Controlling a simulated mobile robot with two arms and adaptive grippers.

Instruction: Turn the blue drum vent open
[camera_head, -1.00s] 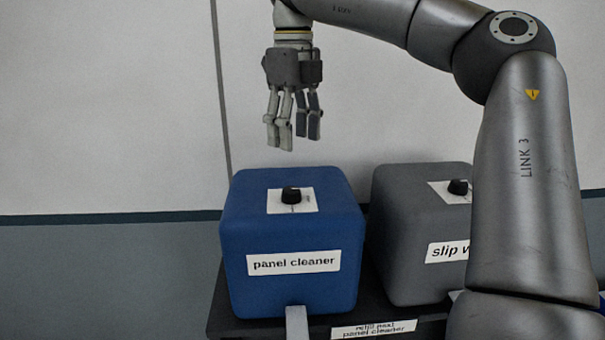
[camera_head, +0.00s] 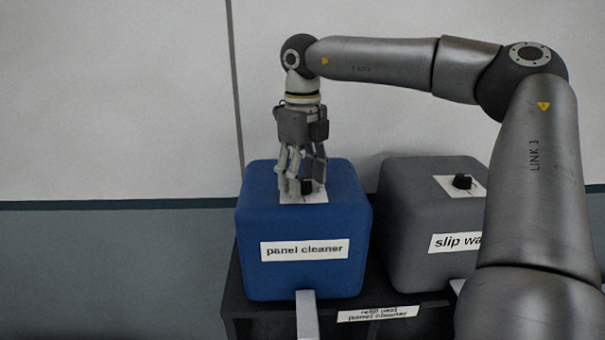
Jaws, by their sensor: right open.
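The blue drum (camera_head: 305,279) is a rounded box labelled "panel cleaner". Its vent is a small black knob (camera_head: 307,186) on a white plate (camera_head: 316,197) on top. My right gripper (camera_head: 300,186) points straight down over the drum's top, with its fingertips low around or just beside the knob. The fingers are open and partly hide the knob and plate. I cannot tell whether they touch the knob. My left gripper is not in view.
A grey drum (camera_head: 415,262) labelled "slip wa…" with its own black knob (camera_head: 462,181) stands close on the right, partly behind my right arm. Both stand on a dark stand (camera_head: 250,316) with a label (camera_head: 378,314). A light grey bar (camera_head: 306,316) projects at the blue drum's front.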

